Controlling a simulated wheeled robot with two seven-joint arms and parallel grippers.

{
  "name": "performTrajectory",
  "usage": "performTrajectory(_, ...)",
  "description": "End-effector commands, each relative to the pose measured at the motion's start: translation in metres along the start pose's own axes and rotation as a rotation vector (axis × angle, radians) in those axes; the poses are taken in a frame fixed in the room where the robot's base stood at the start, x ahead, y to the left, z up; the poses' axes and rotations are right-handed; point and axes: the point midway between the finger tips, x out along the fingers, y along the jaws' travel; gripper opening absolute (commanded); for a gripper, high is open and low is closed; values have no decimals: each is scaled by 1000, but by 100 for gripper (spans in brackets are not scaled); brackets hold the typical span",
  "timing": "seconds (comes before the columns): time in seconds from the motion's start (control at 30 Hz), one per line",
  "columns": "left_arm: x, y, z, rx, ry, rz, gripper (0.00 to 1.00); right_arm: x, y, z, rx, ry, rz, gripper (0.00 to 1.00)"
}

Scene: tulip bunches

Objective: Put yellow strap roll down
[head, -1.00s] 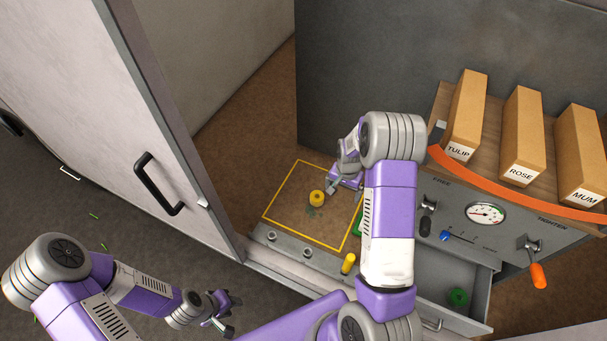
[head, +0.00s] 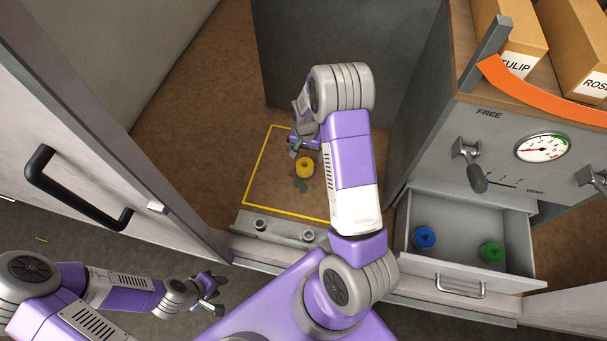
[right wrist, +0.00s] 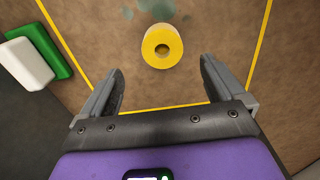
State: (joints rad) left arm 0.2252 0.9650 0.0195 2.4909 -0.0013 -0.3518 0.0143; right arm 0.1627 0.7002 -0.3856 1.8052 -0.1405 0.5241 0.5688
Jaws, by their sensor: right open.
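The yellow strap roll (head: 304,167) stands on the brown floor inside a yellow outlined square (head: 258,163), near a dark green stain. It also shows in the right wrist view (right wrist: 162,46), with its hole facing up. My right gripper (head: 296,147) is at the roll's upper left in the head view. In the right wrist view the gripper (right wrist: 162,82) is open and empty, and the roll is just beyond its fingertips, between their lines and apart from both. My left gripper (head: 214,298) is far off at the lower left; its fingers are too small to read.
An open drawer (head: 465,280) holds a blue roll (head: 424,238) and a green roll (head: 491,251). A machine with a gauge (head: 543,148) stands above it. A white block (right wrist: 25,63) and a green block (right wrist: 40,45) lie left of the square. A grey door (head: 110,130) stands left.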

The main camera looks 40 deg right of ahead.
Motion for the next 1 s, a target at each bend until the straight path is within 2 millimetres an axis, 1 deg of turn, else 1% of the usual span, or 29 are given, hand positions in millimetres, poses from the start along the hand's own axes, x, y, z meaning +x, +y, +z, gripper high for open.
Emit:
performTrajectory(0.03,9,-3,-1,0,0,0,38,10,0,0,0,1,-1,96)
performTrajectory(0.17,14,-5,-1,1,1,0,38,17,0,0,0,0,0,96)
performTrajectory(0.3,17,-6,-1,1,1,0,38,31,0,0,-1,-1,1,96)
performTrajectory(0.47,21,-8,-1,1,1,0,38,44,0,-1,0,0,1,96)
performTrajectory(0.73,36,-13,-2,1,1,0,38,83,-1,-2,-1,-1,1,96)
performTrajectory(0.83,37,-14,-2,1,1,0,38,89,-2,-2,-1,1,0,96)
performTrajectory(1.0,36,-13,-2,1,1,0,38,88,-2,-2,-1,1,-1,96)
